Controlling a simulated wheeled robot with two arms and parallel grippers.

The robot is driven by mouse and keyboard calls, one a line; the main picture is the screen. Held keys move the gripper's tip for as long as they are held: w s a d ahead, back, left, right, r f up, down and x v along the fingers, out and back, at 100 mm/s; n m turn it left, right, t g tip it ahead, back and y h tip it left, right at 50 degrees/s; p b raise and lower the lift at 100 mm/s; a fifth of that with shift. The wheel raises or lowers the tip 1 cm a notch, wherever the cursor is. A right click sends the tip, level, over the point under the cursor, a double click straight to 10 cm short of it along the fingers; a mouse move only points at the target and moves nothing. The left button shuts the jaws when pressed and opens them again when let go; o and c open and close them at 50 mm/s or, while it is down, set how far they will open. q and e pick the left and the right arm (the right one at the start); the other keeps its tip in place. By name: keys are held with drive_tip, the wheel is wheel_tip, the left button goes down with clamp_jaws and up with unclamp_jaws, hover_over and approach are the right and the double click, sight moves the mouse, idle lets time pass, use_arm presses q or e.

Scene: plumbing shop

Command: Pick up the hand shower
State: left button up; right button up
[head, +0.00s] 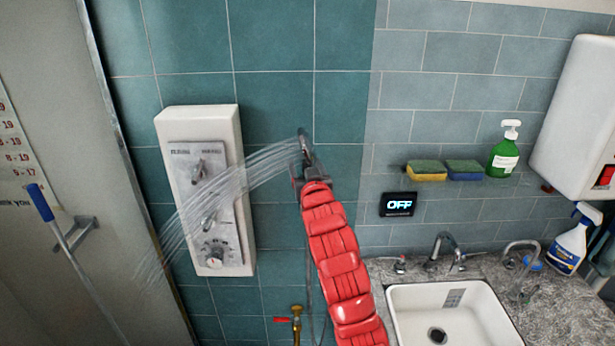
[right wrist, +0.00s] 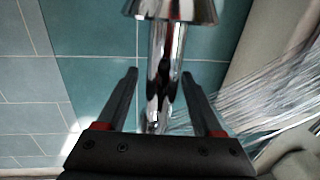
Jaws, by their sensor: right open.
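The chrome hand shower (head: 303,140) is on the teal wall at the end of my red right arm, spraying water to the lower left. In the right wrist view its shiny handle (right wrist: 160,52) runs down between the two dark fingers of my right gripper (right wrist: 158,78). The fingers are open, with a gap on each side of the handle. In the head view my right gripper (head: 310,172) is small and partly covers the lower part of the hand shower. My left gripper is out of view.
A white shower control panel (head: 228,165) is on the wall to the left. A sink (head: 395,300), faucet (head: 440,250), sponges (head: 427,171), green soap bottle (head: 503,155) and OFF display (head: 398,204) are right. A brass valve (head: 296,318) is below.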

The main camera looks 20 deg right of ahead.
sight(305, 134)
clamp_jaws()
idle(0.3)
drive_tip(key=shift+r, duration=0.15)
idle(0.3)
drive_tip(key=shift+w+r+b, duration=0.1)
drive_tip(key=shift+r+b, duration=0.25)
drive_tip(key=shift+b, duration=0.05)
wheel_tip(305, 134, up, 8)
drive_tip(key=b, duration=0.3)
drive_tip(key=shift+f, duration=0.25)
drive_tip(key=shift+r+b, duration=0.3)
drive_tip(key=shift+r, duration=0.45)
